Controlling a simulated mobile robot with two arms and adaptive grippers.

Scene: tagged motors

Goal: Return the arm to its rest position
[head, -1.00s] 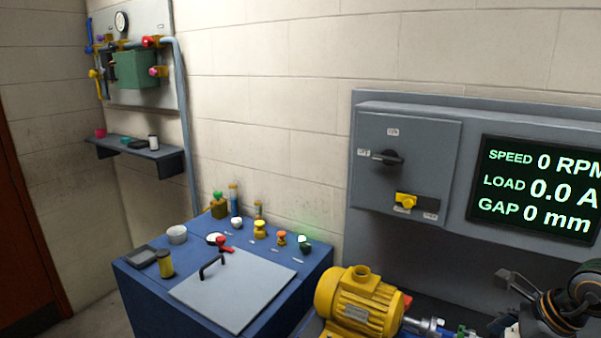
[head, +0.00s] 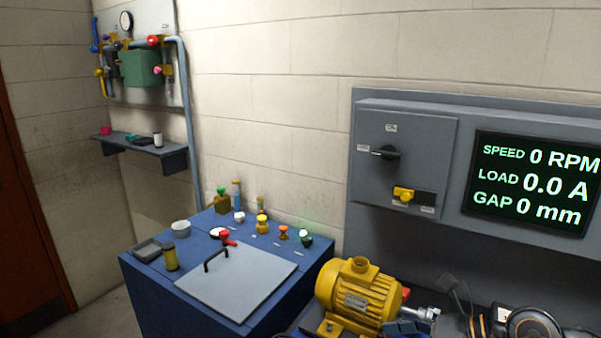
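One of my arms, black with orange rings (head: 533,322), shows at the bottom right edge, low in front of the grey panel. It appears to be my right arm. A thin dark part at its left, probably the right gripper (head: 456,288), is near the shaft end of the yellow motor (head: 358,295). It is too small and dark to tell whether its fingers are open or shut. My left gripper is not in view.
A blue cabinet (head: 150,300) with a grey lid, knobs and small containers stands left of the motor. A grey switch panel (head: 430,130) and a screen (head: 531,184) reading 0 RPM are behind. A wall shelf (head: 140,147) is at far left.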

